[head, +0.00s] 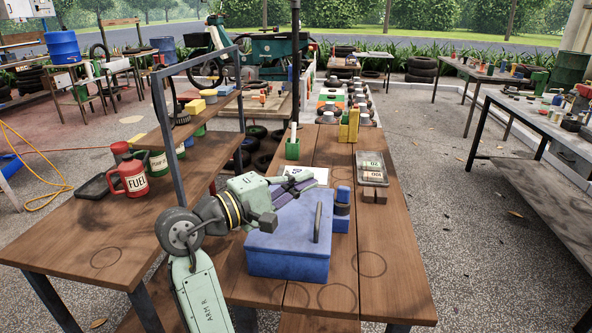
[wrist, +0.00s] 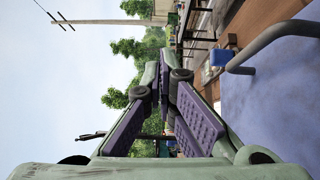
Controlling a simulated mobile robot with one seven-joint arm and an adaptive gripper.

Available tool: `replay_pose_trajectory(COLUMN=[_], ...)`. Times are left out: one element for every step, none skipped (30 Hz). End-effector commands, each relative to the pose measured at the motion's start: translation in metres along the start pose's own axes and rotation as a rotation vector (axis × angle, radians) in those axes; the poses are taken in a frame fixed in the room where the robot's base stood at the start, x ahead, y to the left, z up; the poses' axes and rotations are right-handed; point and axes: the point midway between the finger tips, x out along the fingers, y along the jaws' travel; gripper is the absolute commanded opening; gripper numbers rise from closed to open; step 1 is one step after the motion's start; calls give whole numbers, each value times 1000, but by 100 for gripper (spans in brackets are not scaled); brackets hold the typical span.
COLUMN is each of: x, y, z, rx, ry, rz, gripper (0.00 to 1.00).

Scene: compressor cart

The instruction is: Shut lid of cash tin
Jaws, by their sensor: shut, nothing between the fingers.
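The cash tin is a blue box (head: 288,265) standing on the wooden bench. Its lid (head: 285,232) has a grey bar handle (head: 318,222) and lies over the box; I see no clear gap at the front edge. My gripper (head: 303,187), with purple finger pads, is shut and empty at the tin's far left edge, close to the lid. In the wrist view my gripper (wrist: 164,85) points along the lid (wrist: 275,115), which fills the right side with its handle (wrist: 268,48). Whether the fingers touch the lid I cannot tell. My arm hides part of the tin's left side.
A small blue object (head: 342,208) stands just right behind the tin. A clear-lidded case (head: 371,167), a green pot (head: 292,150) and yellow blocks (head: 349,127) stand farther back. A red fuel can (head: 131,178) is on the left bench. The bench's right front is clear.

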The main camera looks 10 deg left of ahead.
Motion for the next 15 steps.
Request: replay_pose_trajectory(x=[4, 6, 8, 9, 10, 12, 14, 15, 17, 18, 19, 20, 21, 21, 22], y=[-6, -9, -12, -13, -15, -19, -21, -24, -27, -29, -31, -33, -35, -36, -38], z=[4, 5, 8, 9, 10, 12, 14, 15, 16, 18, 18, 19, 20, 21, 22], rx=[-2, -3, -2, 21, 38, 57, 69, 82, 97, 108, 118, 131, 139, 146, 154], ry=[-1, -1, -1, 0, 1, 1, 1, 1, 1, 0, 0, 1, 1, 0, 0], rz=[-1, -1, -1, -20, -36, -57, -70, -83, -100, -111, -121, -134, -142, -150, -158], gripper=[0, 0, 0, 0, 0, 0, 0, 0, 0, 0, 0, 0, 0, 0, 0])
